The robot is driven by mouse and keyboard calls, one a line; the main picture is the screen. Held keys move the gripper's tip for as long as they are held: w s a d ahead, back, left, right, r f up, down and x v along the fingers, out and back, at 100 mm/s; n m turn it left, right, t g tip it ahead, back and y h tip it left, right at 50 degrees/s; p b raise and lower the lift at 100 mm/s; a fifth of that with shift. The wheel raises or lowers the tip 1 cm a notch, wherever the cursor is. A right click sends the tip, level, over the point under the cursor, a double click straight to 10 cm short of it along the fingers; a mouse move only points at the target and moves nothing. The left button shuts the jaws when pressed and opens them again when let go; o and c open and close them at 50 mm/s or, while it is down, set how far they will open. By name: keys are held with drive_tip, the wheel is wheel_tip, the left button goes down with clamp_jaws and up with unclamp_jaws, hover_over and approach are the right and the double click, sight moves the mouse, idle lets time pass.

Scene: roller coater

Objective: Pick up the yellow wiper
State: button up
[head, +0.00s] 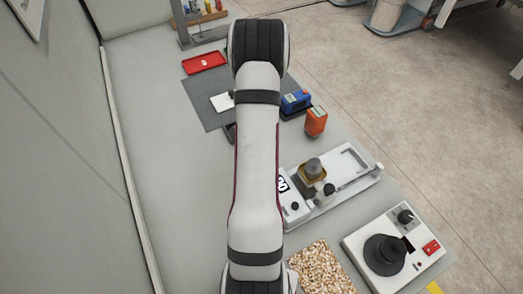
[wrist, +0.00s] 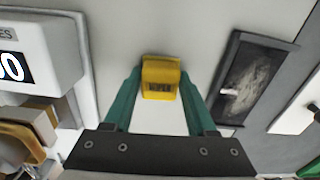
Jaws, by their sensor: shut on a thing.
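The yellow wiper (wrist: 160,75) is a small yellow block with dark lettering, seen in the wrist view. It sits between the green fingertips of my gripper (wrist: 160,92), which is shut on it. A pale table surface shows around it; I cannot tell whether the wiper touches the table. In the head view my own arm covers the middle of the scene, and the gripper and wiper are hidden behind it.
A black-framed panel (wrist: 246,77) lies right of the gripper. The table's left side is clear.

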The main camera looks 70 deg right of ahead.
drive_tip(key=c, duration=0.3)
drive_tip(key=shift+r, duration=0.2)
drive_tip(key=shift+c, duration=0.2)
wheel_tip(320, 180, up, 4)
drive_tip(key=shift+f, duration=0.25)
drive_tip(key=s+a+r, duration=0.3)
drive_tip(key=s+r, duration=0.4)
drive_tip(key=s, duration=0.4)
drive_tip(key=shift+s, duration=0.15)
drive_tip(key=shift+r, duration=0.1)
